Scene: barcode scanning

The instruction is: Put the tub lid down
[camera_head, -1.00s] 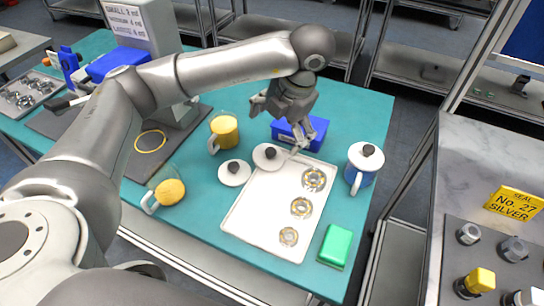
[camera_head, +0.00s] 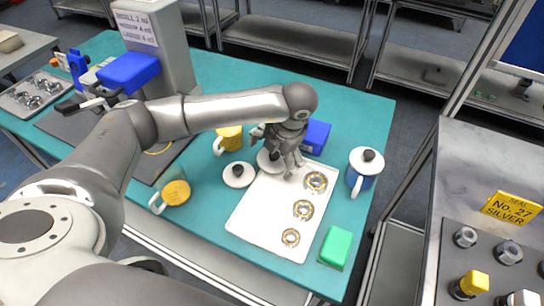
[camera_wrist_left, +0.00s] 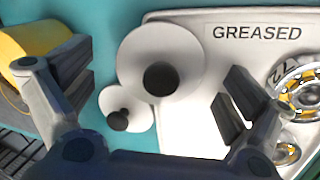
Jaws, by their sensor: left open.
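A round white lid with a black knob (camera_head: 263,167) lies at the tray's upper-left corner, overlapping its edge; in the left wrist view the lid (camera_wrist_left: 140,48) is large and central. My left gripper (camera_head: 277,153) is just above it, partly hiding it. In the left wrist view the fingers (camera_wrist_left: 156,85) are open, one on each side of the lid and apart from it. A second white lid (camera_head: 230,180) lies on the table to its left, also visible in the left wrist view (camera_wrist_left: 108,100).
The white tray (camera_head: 265,225), marked GREASED in the left wrist view, holds several bearings (camera_head: 303,209). A blue box (camera_head: 317,136) is behind the gripper; a green block (camera_head: 336,246) is at the tray's lower right.

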